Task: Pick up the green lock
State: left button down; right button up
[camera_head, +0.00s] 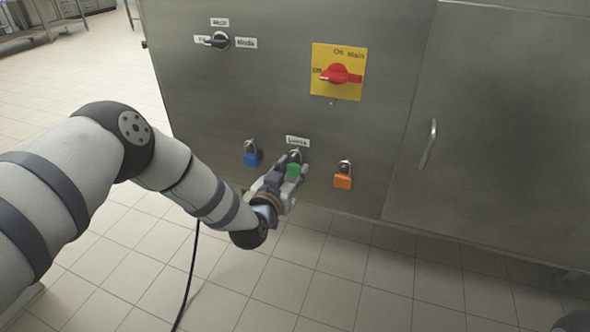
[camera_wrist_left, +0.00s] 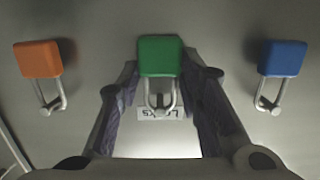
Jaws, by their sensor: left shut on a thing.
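The green lock (camera_head: 294,170) hangs by its shackle under the label "Locks" on the grey metal cabinet, between two other locks. My left gripper (camera_head: 290,168) is at the green lock, with its fingers on either side of it. In the left wrist view the green lock (camera_wrist_left: 160,56) sits between the two fingertips of my left gripper (camera_wrist_left: 165,75), which is shut on it. The shackle still appears to be at its peg on the panel. My right gripper is in neither view.
A blue lock (camera_head: 252,158) hangs to the left and an orange lock (camera_head: 343,181) to the right, both close to the gripper. Above are a red switch (camera_head: 340,75) on a yellow plate and a black knob (camera_head: 219,40). A cabinet handle (camera_head: 429,143) is further right.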

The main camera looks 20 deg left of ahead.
pick_arm(q)
jog(key=shift+r, duration=0.3)
jog(key=s+p, duration=0.3)
jog(key=s, duration=1.5)
jog(key=shift+a+r, duration=0.3)
jog(key=shift+r, duration=0.15)
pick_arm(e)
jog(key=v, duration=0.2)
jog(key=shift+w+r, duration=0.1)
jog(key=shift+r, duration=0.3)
